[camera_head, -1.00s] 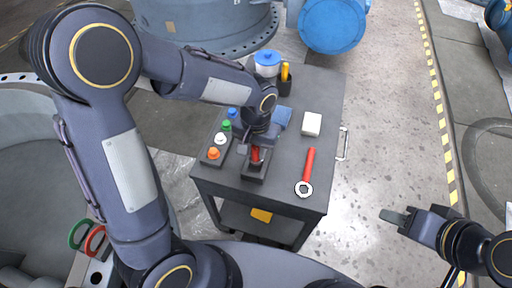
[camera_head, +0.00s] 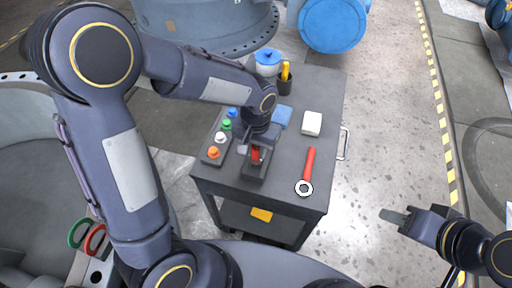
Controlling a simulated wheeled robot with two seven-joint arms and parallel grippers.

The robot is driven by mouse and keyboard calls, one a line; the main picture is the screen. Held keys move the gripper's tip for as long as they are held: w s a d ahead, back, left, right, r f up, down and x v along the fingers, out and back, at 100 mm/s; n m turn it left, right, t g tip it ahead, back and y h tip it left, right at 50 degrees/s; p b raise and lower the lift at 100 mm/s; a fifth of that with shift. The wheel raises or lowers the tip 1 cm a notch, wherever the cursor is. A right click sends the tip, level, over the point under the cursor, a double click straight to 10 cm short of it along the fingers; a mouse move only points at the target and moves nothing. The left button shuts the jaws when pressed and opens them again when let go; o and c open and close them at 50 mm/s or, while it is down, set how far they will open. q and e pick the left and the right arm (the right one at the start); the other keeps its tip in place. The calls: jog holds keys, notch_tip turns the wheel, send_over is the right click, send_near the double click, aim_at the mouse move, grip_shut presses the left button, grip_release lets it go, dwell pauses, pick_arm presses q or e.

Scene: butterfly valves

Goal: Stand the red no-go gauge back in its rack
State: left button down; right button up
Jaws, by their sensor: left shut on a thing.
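The red gauge (camera_head: 256,153) shows as a small red piece between the fingers of my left gripper (camera_head: 256,149). My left gripper is shut on it, directly over the dark rack (camera_head: 254,174) near the front of the grey cart. The gauge's lower end is at the rack; how deep it sits is hidden by the gripper and rack wall. My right gripper (camera_head: 395,216) hangs at the right, away from the cart, over the floor; its finger gap is not clear.
On the cart top (camera_head: 283,180), a strip of coloured knobs (camera_head: 218,142) stands left of the rack. A red-handled ring wrench (camera_head: 308,173) lies to the right. A white block (camera_head: 312,123), a blue cloth (camera_head: 283,117), a yellow-topped holder (camera_head: 285,80) and a blue-lidded jar (camera_head: 267,63) are farther back.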

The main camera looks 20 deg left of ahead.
pick_arm(q)
jog(key=shift+f, duration=0.25)
jog(key=shift+f+b, duration=0.4)
jog(key=shift+b, duration=0.05)
jog(key=shift+f, duration=0.25)
dwell(0.5)
jog(key=shift+f+b, duration=0.25)
jog(key=shift+b, duration=0.15)
jog(key=c, duration=0.7)
grip_release()
jog(key=shift+o, duration=0.2)
jog(key=shift+r, duration=0.15)
